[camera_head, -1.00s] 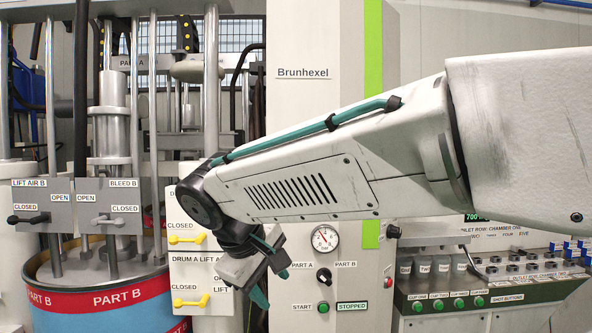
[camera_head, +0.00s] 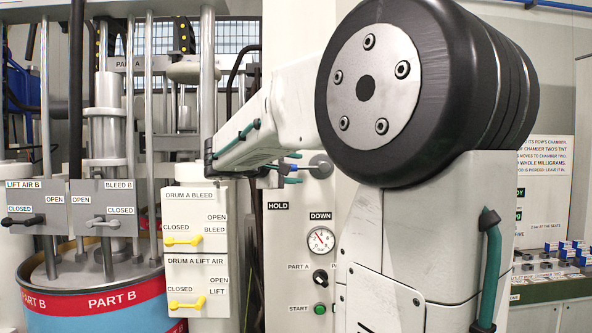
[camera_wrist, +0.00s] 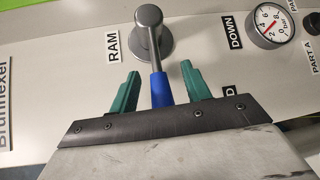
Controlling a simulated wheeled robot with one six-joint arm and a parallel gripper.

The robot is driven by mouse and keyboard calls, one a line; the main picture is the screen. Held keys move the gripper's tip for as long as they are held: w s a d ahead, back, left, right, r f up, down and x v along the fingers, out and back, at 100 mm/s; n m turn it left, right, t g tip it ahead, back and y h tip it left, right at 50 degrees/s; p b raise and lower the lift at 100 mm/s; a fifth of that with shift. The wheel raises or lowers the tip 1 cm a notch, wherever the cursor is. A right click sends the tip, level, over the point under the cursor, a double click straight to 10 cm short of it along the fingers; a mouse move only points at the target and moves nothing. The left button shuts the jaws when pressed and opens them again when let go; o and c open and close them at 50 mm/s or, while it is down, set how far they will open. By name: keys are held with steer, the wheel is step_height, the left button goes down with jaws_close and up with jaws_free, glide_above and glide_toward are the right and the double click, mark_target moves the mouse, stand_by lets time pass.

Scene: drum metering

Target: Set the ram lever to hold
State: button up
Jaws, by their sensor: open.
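The ram lever has a round grey hub (camera_wrist: 148,32), a thin metal rod and a blue grip (camera_wrist: 161,90). In the head view its hub (camera_head: 321,166) is on the white panel and the rod points left, above the HOLD label (camera_head: 278,205). My gripper (camera_wrist: 160,70) is open, with one teal finger on each side of the lever's blue end. I see gaps between the fingers and the grip. In the head view my gripper (camera_head: 291,169) is at the lever, partly hidden by my arm. The DOWN label (camera_head: 320,216) is below the hub.
A pressure gauge (camera_head: 321,240), a part selector knob (camera_head: 320,276) and a green start button (camera_head: 320,309) are below the lever. The Drum A valve box (camera_head: 197,245) with yellow handles stands to the left. My arm hides much of the panel's right side.

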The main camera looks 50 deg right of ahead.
steer(key=shift+d+f, duration=0.1)
steer(key=shift+d, duration=0.55)
jaws_close()
steer(key=shift+a, duration=0.15)
steer(key=shift+f, duration=0.1)
